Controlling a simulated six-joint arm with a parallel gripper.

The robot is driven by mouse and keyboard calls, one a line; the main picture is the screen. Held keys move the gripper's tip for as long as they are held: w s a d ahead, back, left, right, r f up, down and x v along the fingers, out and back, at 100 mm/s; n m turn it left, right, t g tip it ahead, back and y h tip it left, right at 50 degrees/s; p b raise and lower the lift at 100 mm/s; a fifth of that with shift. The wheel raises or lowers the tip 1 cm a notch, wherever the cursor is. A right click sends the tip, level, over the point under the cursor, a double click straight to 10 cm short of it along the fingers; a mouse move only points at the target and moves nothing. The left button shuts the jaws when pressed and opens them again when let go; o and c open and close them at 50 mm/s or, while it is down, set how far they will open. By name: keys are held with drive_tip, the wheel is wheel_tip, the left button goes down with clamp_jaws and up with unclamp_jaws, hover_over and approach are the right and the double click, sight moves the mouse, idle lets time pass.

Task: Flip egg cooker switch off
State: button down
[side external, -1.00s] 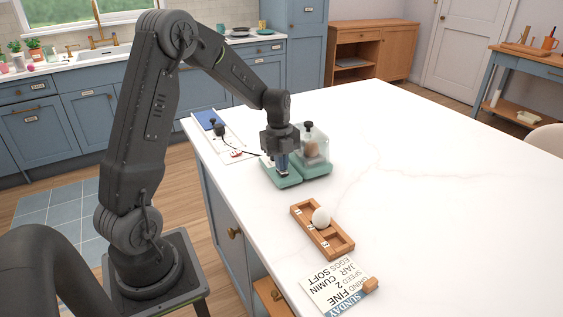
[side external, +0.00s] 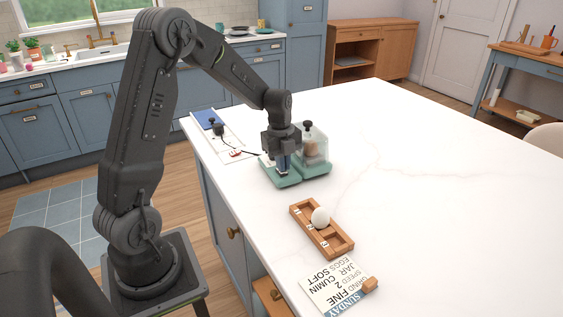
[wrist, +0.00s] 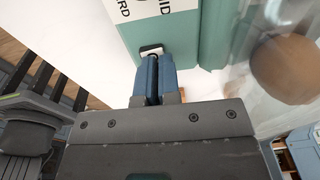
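The egg cooker has a teal base (side external: 286,181) and a clear dome (side external: 317,150) with a brown egg inside. In the wrist view, the cooker's teal body (wrist: 213,60) carries a white label (wrist: 150,8) with partly visible lettering. A small black-and-white switch (wrist: 150,48) sits at the body's edge below the label. My gripper (wrist: 159,58) has its blue fingers together with a thin gap, nothing visible between them. The fingertips are right at the switch and partly cover it; I cannot tell whether they touch. In the side view my gripper (side external: 284,172) points down at the cooker's base.
A wooden egg rack (side external: 336,243) holds a white egg (side external: 320,217) nearer the camera. The counter's right side is clear.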

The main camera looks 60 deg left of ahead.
drive_tip(key=shift+s+d+f, duration=0.3)
drive_tip(key=shift+d+f, duration=0.1)
drive_tip(key=shift+d, duration=0.05)
wheel_tip(320, 180, up, 15)
drive_tip(key=a, duration=0.2)
drive_tip(key=shift+w, duration=0.35)
drive_tip(key=shift+a+f, duration=0.1)
drive_tip(key=s+d+r+n+t+y, duration=0.1)
drive_tip(key=s+d+r+n, duration=0.1)
drive_tip(key=s+d+n, duration=0.3)
drive_tip(key=s+d+r+n+t, duration=0.1)
drive_tip(key=s+d+r+n, duration=0.2)
drive_tip(key=d, duration=0.4)
drive_tip(key=s+d+f+n+t, duration=0.3)
drive_tip(key=s+d+n, duration=0.4)
drive_tip(key=s+n, duration=0.3)
drive_tip(key=shift+s+d+n, duration=0.2)
drive_tip(key=shift+d+n, duration=0.2)
